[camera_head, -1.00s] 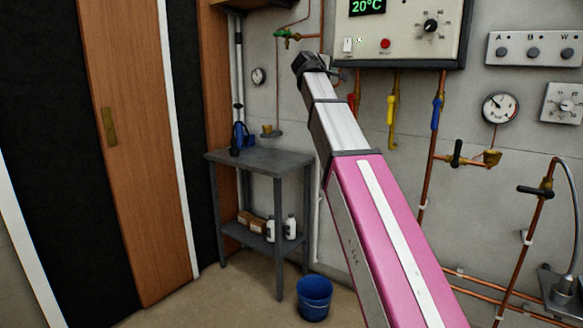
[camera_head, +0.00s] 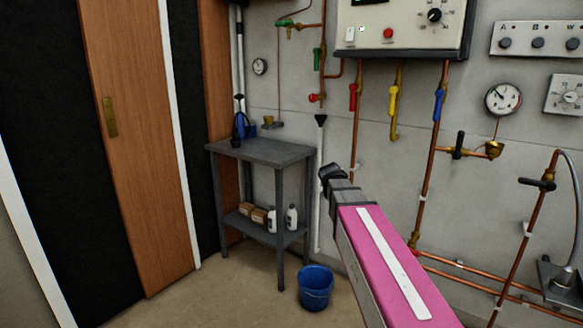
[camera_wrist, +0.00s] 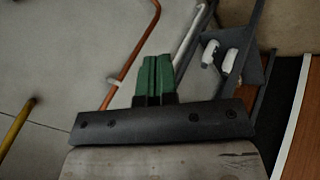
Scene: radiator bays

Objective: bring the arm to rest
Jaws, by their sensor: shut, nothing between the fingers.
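My arm, pink with a white stripe and a grey end section, reaches up from the bottom right in the head view. Its dark tip is in front of the wall, right of the grey table. My gripper (camera_wrist: 153,80) shows in the wrist view as two green fingers side by side beyond a dark bar. They are shut, with nothing held. In the head view the fingers cannot be made out. The wrist view shows wall, pipes and the table's shelf behind the fingers, with no contact visible.
The grey table (camera_head: 262,151) holds a blue spray bottle (camera_head: 240,125); bottles and small boxes stand on its shelf. A blue bucket (camera_head: 315,288) is on the floor. Copper pipes with coloured valves and a control panel (camera_head: 400,38) cover the wall. Floor in front of the door (camera_head: 135,130) is clear.

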